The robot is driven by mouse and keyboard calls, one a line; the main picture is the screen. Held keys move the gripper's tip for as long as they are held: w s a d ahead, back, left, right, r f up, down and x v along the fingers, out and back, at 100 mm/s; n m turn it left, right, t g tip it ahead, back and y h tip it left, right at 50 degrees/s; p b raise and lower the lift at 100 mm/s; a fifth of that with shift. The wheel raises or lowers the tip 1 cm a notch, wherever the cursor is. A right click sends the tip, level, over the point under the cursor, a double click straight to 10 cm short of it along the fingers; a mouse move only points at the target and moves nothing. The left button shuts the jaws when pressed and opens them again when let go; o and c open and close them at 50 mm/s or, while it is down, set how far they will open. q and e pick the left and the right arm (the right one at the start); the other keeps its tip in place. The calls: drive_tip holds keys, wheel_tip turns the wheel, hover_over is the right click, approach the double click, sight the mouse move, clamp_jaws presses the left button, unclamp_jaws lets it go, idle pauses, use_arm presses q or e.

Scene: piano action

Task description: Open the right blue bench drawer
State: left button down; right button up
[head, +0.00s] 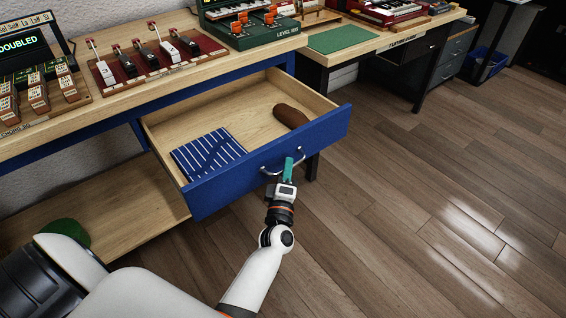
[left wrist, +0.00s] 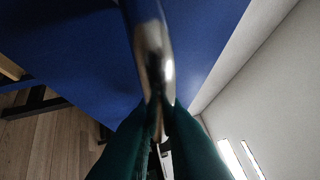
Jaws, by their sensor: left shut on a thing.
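The blue bench drawer (head: 265,158) is pulled well out of the wooden bench in the head view, and its wooden inside shows. Its curved metal handle (head: 270,171) is on the blue front. My left gripper (head: 288,166), with green fingers, is at the handle's right part and shut on it. In the left wrist view the shiny handle (left wrist: 150,50) runs down between the green fingertips (left wrist: 158,120), with the blue drawer front (left wrist: 75,55) behind it. My right gripper is in neither view.
A blue striped cloth (head: 208,153) and a brown rounded object (head: 290,116) lie in the drawer. A lower wooden shelf (head: 130,215) is at the left. The wooden floor (head: 420,220) in front and to the right is clear. A second desk (head: 385,40) stands at the back right.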

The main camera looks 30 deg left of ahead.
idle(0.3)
use_arm(q)
drive_tip(key=c, duration=1.5)
unclamp_jaws()
drive_tip(key=v, duration=1.2)
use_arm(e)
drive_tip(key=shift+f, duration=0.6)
